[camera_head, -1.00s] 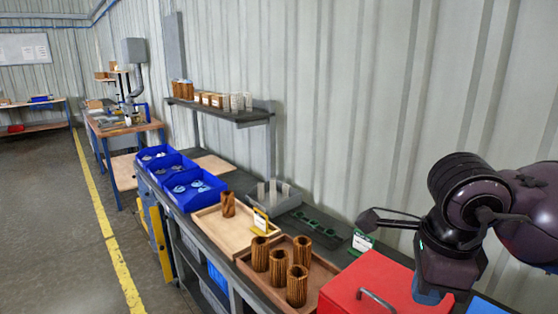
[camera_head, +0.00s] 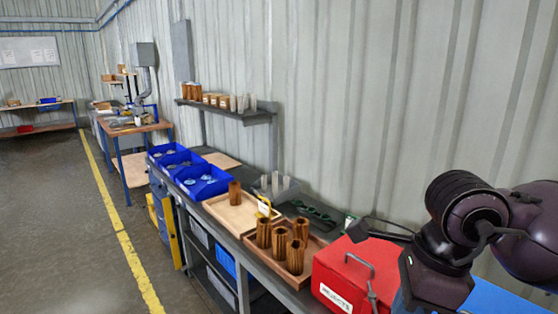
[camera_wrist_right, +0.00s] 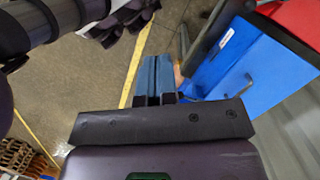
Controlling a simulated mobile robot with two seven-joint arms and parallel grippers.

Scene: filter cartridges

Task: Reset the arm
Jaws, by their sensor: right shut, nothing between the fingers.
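My left gripper does not show clearly in any view.
A red box (camera_head: 345,270) with a handle stands near my right arm. Beyond it are a wooden tray (camera_head: 262,250) with several brown cartridges, another tray (camera_head: 225,210) and blue bins (camera_head: 203,183). A blue box (camera_wrist_right: 240,75) is right of the fingers. Floor is clear at left.

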